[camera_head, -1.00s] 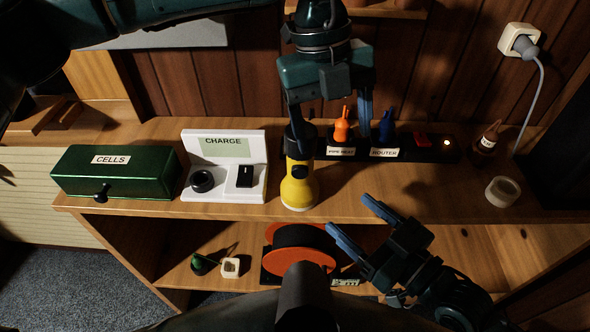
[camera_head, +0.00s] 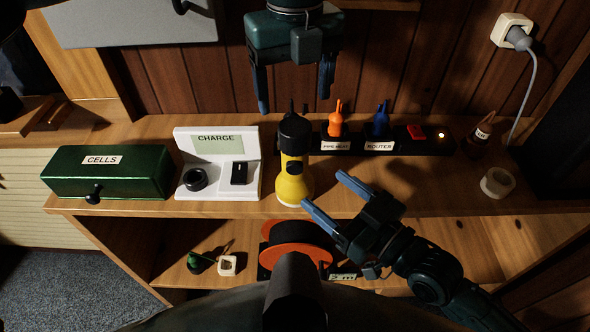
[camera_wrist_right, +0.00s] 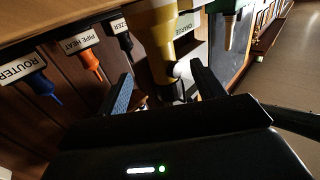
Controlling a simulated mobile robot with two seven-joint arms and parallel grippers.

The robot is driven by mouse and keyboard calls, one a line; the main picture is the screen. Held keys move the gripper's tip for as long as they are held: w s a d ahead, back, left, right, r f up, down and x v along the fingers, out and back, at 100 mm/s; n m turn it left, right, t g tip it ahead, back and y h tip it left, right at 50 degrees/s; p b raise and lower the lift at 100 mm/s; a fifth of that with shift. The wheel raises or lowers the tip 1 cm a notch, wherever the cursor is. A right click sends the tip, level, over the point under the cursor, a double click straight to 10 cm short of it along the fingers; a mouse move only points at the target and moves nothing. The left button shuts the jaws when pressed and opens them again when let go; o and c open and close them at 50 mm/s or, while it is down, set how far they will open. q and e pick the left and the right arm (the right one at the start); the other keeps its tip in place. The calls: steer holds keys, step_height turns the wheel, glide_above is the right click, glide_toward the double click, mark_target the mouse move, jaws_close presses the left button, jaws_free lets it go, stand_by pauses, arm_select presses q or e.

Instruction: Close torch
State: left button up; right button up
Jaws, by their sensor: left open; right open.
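The torch (camera_head: 293,184) stands upright on the bench, with a yellow body and a black upper end. It also shows in the right wrist view (camera_wrist_right: 158,42), beyond the fingers. My left gripper (camera_head: 294,112) is open and empty, pointing down behind and above the torch's black end. My right gripper (camera_head: 321,187) is open and empty, low at the bench's front edge, to the right of the torch; no contact is visible. A black ring-shaped part (camera_head: 195,180) and a black block (camera_head: 239,173) sit on the white charger (camera_head: 217,190), left of the torch.
A green CELLS box (camera_head: 130,178) stands at the left. A black power strip (camera_head: 404,143) with orange and blue plugs lies behind, right of the torch. A pale ring (camera_head: 497,182) and a small bottle (camera_head: 482,136) are at the right. An orange-black reel (camera_head: 298,243) occupies the lower shelf.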

mark_target(304, 173)
steer(key=x, duration=0.9)
steer(key=shift+a, duration=0.1)
jaws_close()
stand_by(0.5)
